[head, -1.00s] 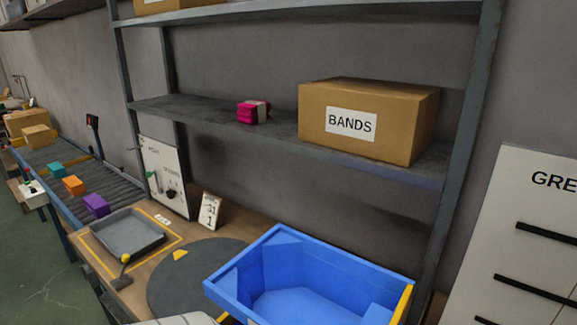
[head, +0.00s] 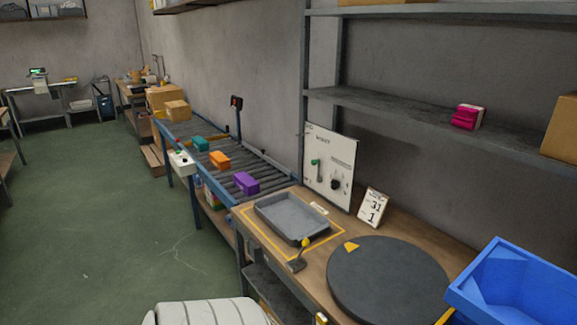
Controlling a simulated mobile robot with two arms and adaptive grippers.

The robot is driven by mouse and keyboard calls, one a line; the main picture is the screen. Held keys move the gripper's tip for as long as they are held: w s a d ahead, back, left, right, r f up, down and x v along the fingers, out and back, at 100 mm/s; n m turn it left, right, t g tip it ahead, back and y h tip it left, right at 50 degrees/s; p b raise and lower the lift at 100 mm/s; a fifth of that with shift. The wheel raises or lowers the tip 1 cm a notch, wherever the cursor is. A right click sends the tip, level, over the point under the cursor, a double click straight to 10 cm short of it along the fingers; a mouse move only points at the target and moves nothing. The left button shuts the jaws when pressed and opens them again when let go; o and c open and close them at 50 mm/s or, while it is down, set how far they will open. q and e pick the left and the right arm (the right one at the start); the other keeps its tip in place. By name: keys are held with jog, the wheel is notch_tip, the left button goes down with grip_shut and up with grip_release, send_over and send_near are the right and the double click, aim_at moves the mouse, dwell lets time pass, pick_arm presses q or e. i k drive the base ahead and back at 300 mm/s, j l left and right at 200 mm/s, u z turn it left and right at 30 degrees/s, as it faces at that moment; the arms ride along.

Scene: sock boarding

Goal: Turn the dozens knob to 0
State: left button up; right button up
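A white panel (head: 331,166) stands upright at the back of the workbench, against the shelf post. It carries a green-handled lever (head: 316,170) on its left and a round black knob (head: 335,184) at its lower right. The markings around the knob are too small to read, so its setting cannot be told. Neither of my grippers is in view.
The bench holds a grey tray (head: 291,217) in a yellow outline, a yellow-knobbed lever (head: 302,250) and a dark round turntable (head: 388,281). A blue bin (head: 517,287) is at right. A roller conveyor (head: 225,150) with coloured boxes runs away left. Green floor (head: 110,215) is open.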

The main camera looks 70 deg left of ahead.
aim_at(334, 184)
jog(key=u, duration=1.95)
